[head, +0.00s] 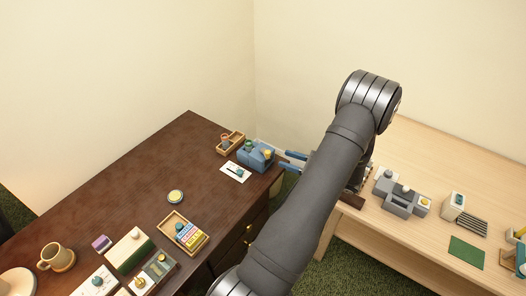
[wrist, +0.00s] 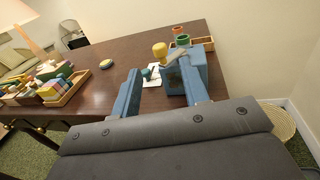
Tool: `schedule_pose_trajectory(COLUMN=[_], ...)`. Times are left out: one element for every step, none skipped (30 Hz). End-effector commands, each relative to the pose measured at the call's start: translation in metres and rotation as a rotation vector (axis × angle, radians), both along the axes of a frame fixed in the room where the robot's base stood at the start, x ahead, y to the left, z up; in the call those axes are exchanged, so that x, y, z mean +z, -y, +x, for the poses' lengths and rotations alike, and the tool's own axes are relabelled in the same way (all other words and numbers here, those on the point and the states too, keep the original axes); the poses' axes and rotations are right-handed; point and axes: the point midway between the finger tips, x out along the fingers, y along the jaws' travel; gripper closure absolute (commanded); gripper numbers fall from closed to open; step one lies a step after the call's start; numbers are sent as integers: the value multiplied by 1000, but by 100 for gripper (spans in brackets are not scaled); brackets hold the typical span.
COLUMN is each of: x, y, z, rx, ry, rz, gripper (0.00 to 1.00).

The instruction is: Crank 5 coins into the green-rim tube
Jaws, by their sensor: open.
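A blue box-shaped machine (head: 256,159) stands near the right edge of the dark desk; it also shows in the wrist view (wrist: 201,71). A green-rimmed tube (wrist: 181,39) stands at its far side. A yellow knob (wrist: 160,50) sits on a grey arm at the machine's top, like a crank handle. My gripper (head: 285,160) is open with blue fingers, just right of the machine. In the wrist view my gripper (wrist: 159,72) has nothing between its fingers; the right finger overlaps the machine, and I cannot tell if it touches. Coins are not clearly visible.
A white card (head: 235,173) with a small teal knob lies beside the machine. A wooden tray (head: 230,144) is behind it. A yellow disc (head: 175,196), a tray of coloured blocks (head: 186,234) and a mug (head: 57,257) are on the desk. A light table (head: 416,150) holds grey devices.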

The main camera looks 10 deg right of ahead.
Motion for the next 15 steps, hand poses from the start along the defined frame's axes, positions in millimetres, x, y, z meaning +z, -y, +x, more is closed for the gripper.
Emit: schedule_pose_trajectory(x=[0,0,0,0,0,0,0,0,0,0,0,0,0,0,0], y=[-11,-16,-24,-29,-34,-42,-46,-51,-57,-61,-65,-69,-72,-74,-77], z=[6,10,15,19,23,27,31,34,38,41,43,46,49,50,52], rx=[5,5,5,5,4,5,4,5,4,3,3,2,2,2,2], ry=[-1,0,1,1,1,1,1,1,1,1,1,1,1,1,1], rz=[1,0,1,-1,-1,-1,0,0,0,0,-1,-1,0,0,0], gripper=[59,59,59,59,59,59,59,59,59,59,59,59,59,59,59])
